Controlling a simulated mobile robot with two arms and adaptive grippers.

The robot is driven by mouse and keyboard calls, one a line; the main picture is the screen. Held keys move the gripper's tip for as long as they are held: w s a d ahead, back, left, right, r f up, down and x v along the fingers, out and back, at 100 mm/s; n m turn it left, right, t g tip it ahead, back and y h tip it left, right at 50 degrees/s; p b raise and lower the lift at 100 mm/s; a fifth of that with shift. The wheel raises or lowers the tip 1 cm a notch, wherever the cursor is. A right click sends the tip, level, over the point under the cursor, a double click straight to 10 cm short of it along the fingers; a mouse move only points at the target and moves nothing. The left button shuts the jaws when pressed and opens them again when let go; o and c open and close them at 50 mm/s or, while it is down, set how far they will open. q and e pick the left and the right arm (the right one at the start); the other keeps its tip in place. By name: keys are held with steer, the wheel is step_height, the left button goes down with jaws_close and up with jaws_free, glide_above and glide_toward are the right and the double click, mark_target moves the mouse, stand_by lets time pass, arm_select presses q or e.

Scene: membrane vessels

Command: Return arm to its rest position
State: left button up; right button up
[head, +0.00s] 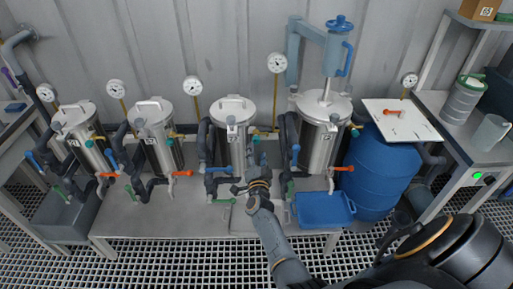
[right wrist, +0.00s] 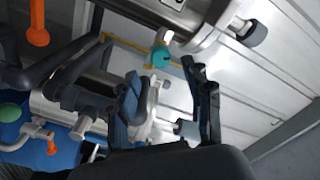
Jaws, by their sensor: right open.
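My right arm comes in from the lower right of the head view. My right gripper (head: 252,172) is in front of the third steel vessel (head: 237,135), close to its lower pipes and valve handles. In the right wrist view the two dark fingers (right wrist: 163,72) stand apart, with nothing clearly held between them. Pipes, a pale fitting and a teal knob (right wrist: 161,57) show around and beyond the fingers. I cannot tell whether a finger touches any pipe. My left gripper is not in view.
Several steel vessels stand in a row on a metal bench (head: 180,220) with blue, orange and green handles jutting forward. A blue tray (head: 325,209) and blue barrel (head: 378,180) are at right, beside a side bench (head: 470,150). The grated floor (head: 150,272) in front looks clear.

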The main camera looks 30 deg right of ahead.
steer(key=shift+v, duration=1.15)
steer(key=s+a+f+n+g+y, duration=0.1)
steer(key=s+a+f+n+y, duration=0.25)
steer(key=f, duration=0.45)
steer(key=s+a+f+n+g+y, duration=0.1)
steer(key=s+a+f+n+y, duration=0.15)
steer(key=a+f, duration=0.4)
steer(key=s+a+f+n+g+y, duration=0.35)
steer(key=s+f+n, duration=0.25)
steer(key=s+f, duration=0.8)
steer(key=s+f+n+g, duration=0.2)
steer(key=s+f, duration=0.3)
steer(key=s, duration=0.6)
steer(key=s+f+n+g, duration=0.2)
steer(key=s+f+g, duration=0.1)
steer(key=s, duration=0.8)
steer(key=s+f+n+g, duration=0.2)
steer(key=s+f, duration=0.4)
steer(key=s, duration=0.5)
steer(key=shift+a+f+g, duration=0.3)
steer(key=shift+a+g, duration=0.1)
steer(key=shift+g, duration=0.45)
